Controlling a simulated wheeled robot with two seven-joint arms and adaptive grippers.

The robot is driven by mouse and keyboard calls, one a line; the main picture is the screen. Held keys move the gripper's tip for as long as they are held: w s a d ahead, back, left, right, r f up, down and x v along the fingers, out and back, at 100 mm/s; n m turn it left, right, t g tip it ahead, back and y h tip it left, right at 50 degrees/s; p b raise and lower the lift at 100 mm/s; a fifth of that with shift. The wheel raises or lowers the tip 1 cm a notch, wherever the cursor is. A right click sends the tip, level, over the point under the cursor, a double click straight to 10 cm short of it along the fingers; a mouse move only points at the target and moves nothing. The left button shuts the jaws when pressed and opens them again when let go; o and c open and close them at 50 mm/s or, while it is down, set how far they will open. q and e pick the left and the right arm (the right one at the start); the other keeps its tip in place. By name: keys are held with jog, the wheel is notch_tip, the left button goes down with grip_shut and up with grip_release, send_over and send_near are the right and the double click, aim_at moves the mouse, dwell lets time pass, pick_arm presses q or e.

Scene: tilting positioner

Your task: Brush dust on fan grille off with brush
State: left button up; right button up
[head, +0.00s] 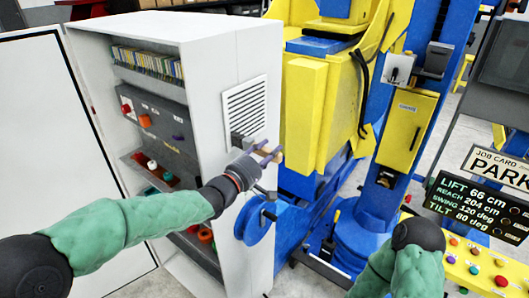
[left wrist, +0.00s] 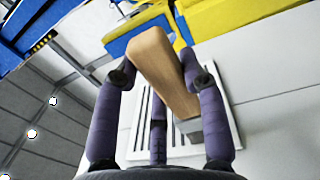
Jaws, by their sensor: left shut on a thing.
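The fan grille (head: 244,106) is a white slatted panel on the side of the white cabinet. It also shows in the left wrist view (left wrist: 222,120), behind my fingers. My left gripper (head: 266,153) is in front of the grille's lower edge, its purple fingers shut on the brush. The brush has a tan wooden handle (left wrist: 163,68) between the fingers. A grey end (left wrist: 190,127) of it lies over the grille in the left wrist view; I cannot tell whether it touches. Dust cannot be made out. My right gripper is not in view, only its arm.
The cabinet (head: 200,27) stands open, its door (head: 65,150) swung left. Its shelves hold several coloured parts. The yellow and blue positioner (head: 306,115) stands close to the right of the grille. A blue handwheel (head: 258,220) sits below my left gripper. A control panel (head: 470,262) is at the right.

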aim_at(282, 158)
pick_arm(q)
jog(key=shift+s+d+b, duration=0.55)
jog(key=shift+s+d, duration=0.15)
jog(key=shift+d, duration=0.25)
jog(key=shift+s+d+b, duration=0.5)
jog(key=shift+s+d, duration=0.15)
jog(key=shift+d, duration=0.3)
jog(key=shift+s+d+b, duration=0.8)
jog(key=shift+s+d, duration=0.1)
jog(key=shift+d, duration=0.3)
